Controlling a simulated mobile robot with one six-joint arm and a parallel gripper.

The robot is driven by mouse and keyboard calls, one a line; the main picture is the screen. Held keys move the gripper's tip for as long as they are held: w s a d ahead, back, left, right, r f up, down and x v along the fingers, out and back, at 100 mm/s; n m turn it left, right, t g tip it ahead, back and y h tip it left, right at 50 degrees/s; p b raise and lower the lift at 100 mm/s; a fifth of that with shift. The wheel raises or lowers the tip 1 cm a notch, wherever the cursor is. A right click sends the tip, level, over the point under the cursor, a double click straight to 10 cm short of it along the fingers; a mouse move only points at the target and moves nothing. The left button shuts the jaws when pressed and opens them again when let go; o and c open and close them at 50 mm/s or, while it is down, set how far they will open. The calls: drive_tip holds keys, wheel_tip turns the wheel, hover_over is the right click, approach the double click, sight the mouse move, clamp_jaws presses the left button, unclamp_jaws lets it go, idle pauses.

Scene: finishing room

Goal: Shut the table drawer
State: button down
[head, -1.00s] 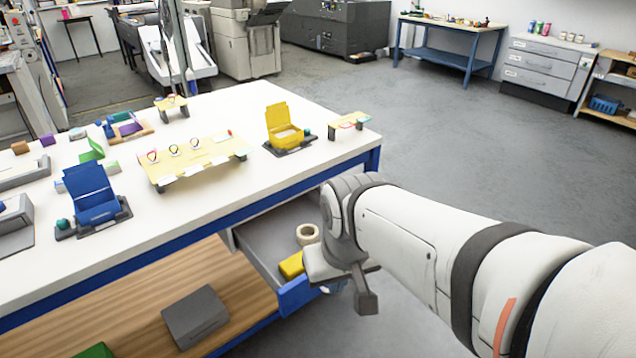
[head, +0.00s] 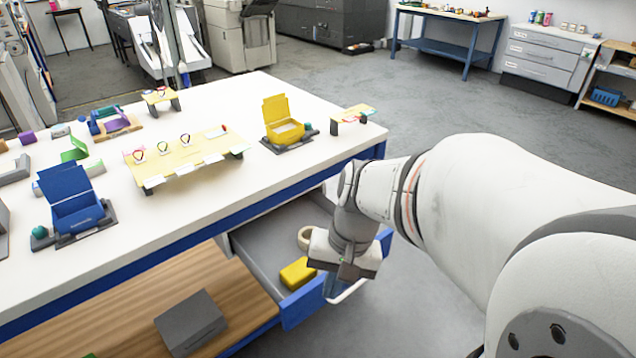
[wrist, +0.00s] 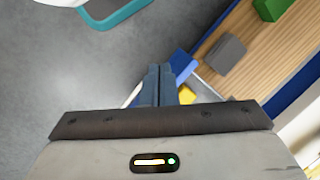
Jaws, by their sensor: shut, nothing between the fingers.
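The table drawer (head: 265,243) stands pulled out from under the white tabletop. It has a grey inside, a blue front (head: 303,303) and a pale bar handle (head: 347,293). A yellow block (head: 297,273) and a cream tape roll (head: 305,238) lie in it. My gripper (head: 338,292) hangs at the drawer's front near the handle, covering part of the front. In the wrist view my gripper (wrist: 158,85) has its fingers together with nothing between them, close to the blue drawer front (wrist: 182,66). Whether it touches the handle cannot be told.
The white table (head: 200,207) carries a yellow box (head: 284,130), a blue box (head: 75,205) and a cream board (head: 185,160). A grey box (head: 190,322) lies on the wooden lower shelf (head: 130,325). Grey floor (head: 470,110) is clear beyond the table's right end.

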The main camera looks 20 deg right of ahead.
drive_tip(key=w+d+f+m+t+y+b, duration=0.2)
drive_tip(key=d+f+m+y+b, duration=0.2)
drive_tip(key=f+m, duration=0.3)
drive_tip(key=w+d+f+m+t+y+b, duration=0.2)
drive_tip(key=d+f+m+t+y+b, duration=0.1)
drive_tip(key=d+f+m+y+b, duration=0.25)
drive_tip(key=s+d+f+m+t+h+b, duration=0.1)
drive_tip(key=d+f+m+t+h+b, duration=0.15)
drive_tip(key=d+f+m+t, duration=0.5)
drive_tip(key=d+f+m+t+h+b, duration=0.1)
drive_tip(key=d+f+m+t+h, duration=0.15)
drive_tip(key=d+m+t, duration=0.55)
drive_tip(key=w+a+g+b, duration=0.2)
drive_tip(key=w+g, duration=0.1)
drive_tip(key=w, duration=0.9)
drive_tip(key=shift+w+a+r+n+h, duration=0.35)
drive_tip(key=shift+a+r+n+h, duration=0.05)
drive_tip(key=shift+h, duration=0.05)
drive_tip(key=shift+w, duration=0.1)
